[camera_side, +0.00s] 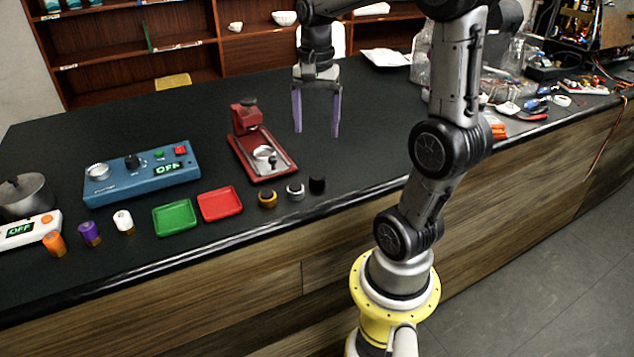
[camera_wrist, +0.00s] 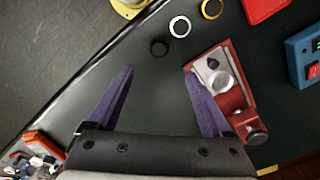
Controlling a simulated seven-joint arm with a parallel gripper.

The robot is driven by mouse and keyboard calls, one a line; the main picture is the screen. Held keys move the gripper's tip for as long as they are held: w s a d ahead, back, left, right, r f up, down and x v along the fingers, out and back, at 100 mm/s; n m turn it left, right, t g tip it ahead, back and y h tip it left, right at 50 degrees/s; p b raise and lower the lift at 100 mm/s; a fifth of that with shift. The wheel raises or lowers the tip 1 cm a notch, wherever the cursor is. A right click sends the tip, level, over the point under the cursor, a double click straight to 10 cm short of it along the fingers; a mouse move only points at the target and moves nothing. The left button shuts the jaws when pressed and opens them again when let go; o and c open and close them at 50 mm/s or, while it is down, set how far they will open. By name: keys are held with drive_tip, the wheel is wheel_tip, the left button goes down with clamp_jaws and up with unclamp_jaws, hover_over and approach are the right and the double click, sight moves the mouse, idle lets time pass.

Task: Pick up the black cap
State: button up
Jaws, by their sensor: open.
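The black cap (camera_side: 317,184) stands on the dark counter near its front edge, at the right end of a short row of caps. It also shows in the wrist view (camera_wrist: 159,47), beyond my fingertips and roughly between their lines. My gripper (camera_side: 316,132) is open and empty, pointing down above the counter, behind and apart from the black cap. Its two purple fingers also show in the wrist view (camera_wrist: 158,72). Nothing hides the cap in either view.
A silver-white cap (camera_side: 295,191) and a gold-ringed cap (camera_side: 267,198) stand left of the black cap. A red brewer (camera_side: 285,168) is behind them. Red (camera_side: 238,213) and green (camera_side: 190,228) trays lie further left. Counter right of the black cap is clear.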

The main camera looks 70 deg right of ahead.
sight(317, 178)
wheel_tip(317, 178, down, 13)
drive_tip(key=shift+s+f, duration=0.1)
drive_tip(key=shift+f, duration=0.05)
clamp_jaws()
idle(0.8)
